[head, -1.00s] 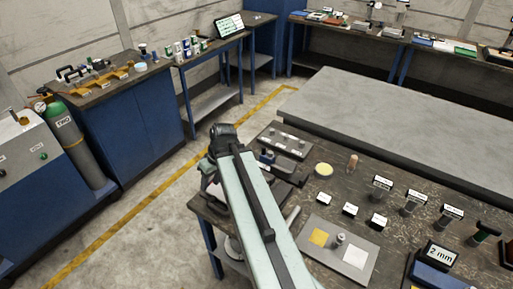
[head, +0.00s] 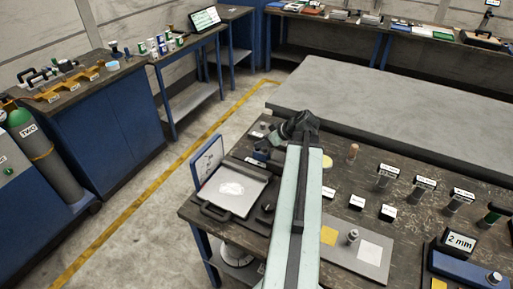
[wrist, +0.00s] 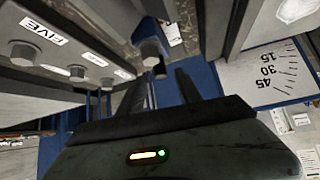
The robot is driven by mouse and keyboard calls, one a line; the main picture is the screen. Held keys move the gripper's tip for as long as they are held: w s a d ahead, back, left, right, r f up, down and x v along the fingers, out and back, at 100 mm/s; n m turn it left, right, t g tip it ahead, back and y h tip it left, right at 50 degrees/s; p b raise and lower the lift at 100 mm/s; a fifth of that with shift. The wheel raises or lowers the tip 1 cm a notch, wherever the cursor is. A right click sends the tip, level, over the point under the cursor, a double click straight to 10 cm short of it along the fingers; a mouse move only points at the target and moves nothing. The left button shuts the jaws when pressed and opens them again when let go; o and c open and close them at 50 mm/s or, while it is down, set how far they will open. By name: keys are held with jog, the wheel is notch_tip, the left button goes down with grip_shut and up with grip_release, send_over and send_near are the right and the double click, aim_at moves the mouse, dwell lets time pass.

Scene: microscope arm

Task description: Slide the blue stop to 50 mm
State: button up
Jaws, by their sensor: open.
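I cannot pick out the blue stop for certain, and no 50 mm mark is readable. A small blue piece (head: 259,155) sits on the near bench, left of the end of my arm, partly hidden. My gripper (wrist: 162,80) is open and empty in the wrist view. A round-headed metal post (wrist: 151,52) shows just beyond and between its fingers; I cannot tell whether they touch. In the head view the dark end of my arm is over the far left part of the bench, and its fingertips are hidden.
A panel marked 45, 30, 15 (wrist: 268,72) stands right of the fingers. A plate labelled FIVE (wrist: 55,62) with metal knobs is at left. A tray with a white patch (head: 220,205) lies on the bench's left edge. A grey slab (head: 390,100) is behind.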

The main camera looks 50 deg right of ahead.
jog(key=b+x, duration=0.2)
jog(key=x, duration=0.2)
jog(key=shift+w+f, duration=0.25)
jog(key=shift+f, duration=0.05)
jog(key=shift+r, duration=0.1)
jog(key=shift+c, duration=0.2)
jog(key=shift+s, duration=0.1)
grip_shut()
dwell(0.3)
dwell(0.4)
